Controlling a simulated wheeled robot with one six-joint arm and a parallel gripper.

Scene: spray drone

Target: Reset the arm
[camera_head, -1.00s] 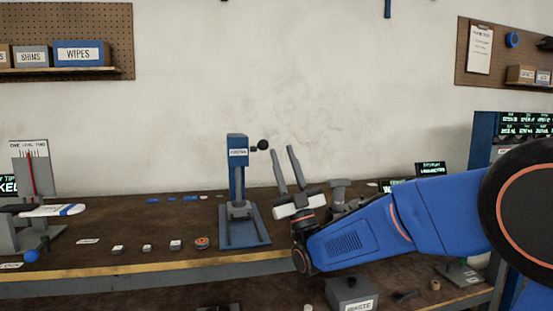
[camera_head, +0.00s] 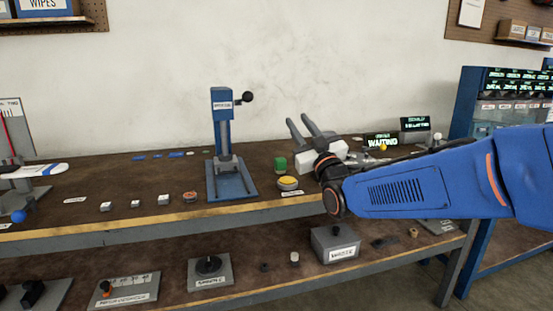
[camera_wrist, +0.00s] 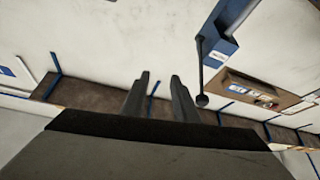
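My arm (camera_head: 410,190) reaches in from the right side of the head view, above the bench's upper shelf. My gripper (camera_head: 299,120) points up and to the left, away from the shelf. Its two dark fingers are apart with nothing visible between them. The wrist view also shows the fingers of my gripper (camera_wrist: 160,77) parted and empty, with wall behind them. The blue press (camera_head: 223,135) with a black ball knob stands left of the gripper, apart from it in the head view.
Small parts line the front edge. The lower shelf holds a grey waste box (camera_head: 335,243). A blue rack (camera_head: 505,105) stands at right. The wall space above the gripper is clear.

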